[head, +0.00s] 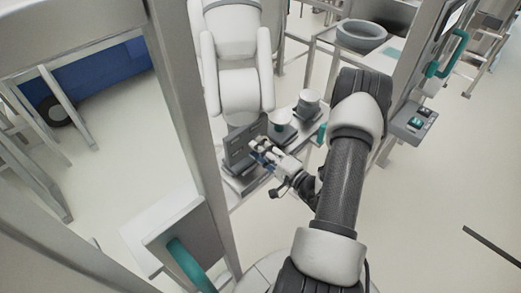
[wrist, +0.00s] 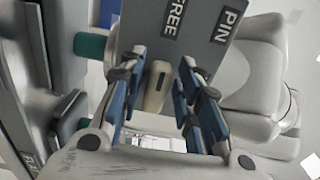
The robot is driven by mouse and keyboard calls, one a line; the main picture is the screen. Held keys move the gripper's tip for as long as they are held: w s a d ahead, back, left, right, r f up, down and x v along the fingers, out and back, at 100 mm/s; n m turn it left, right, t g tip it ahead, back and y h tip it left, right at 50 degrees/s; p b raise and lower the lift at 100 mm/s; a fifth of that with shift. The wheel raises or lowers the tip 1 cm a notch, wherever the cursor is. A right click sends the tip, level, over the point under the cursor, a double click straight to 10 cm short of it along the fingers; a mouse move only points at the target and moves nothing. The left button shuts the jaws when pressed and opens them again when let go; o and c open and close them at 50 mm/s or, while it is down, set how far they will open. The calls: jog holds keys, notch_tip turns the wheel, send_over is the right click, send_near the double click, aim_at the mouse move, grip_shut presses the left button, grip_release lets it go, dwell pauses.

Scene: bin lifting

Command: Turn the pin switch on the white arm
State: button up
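The white arm (head: 236,65) hangs down at the top centre of the head view. A grey panel (head: 238,150) is beside its lower end. In the wrist view the panel (wrist: 200,18) bears the words FREE and PIN. A beige pin switch (wrist: 157,86) with a dark slot shows below the FREE label. My gripper (head: 260,153) is at the panel's face. In the wrist view my gripper (wrist: 161,62) is open, with blue-padded fingers on either side of the switch. Gaps show between switch and fingers; contact with it is not visible. The switch is hidden in the head view.
A metal frame post (head: 185,110) stands left of the white arm. Grey cylindrical parts (head: 308,103) are on the bench right of the panel. A control box (head: 414,122) is on the right frame. Open floor (head: 440,220) lies at the right.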

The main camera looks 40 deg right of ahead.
jog(key=shift+o, duration=0.6)
jog(key=s, duration=1.2)
jog(key=shift+d, duration=0.45)
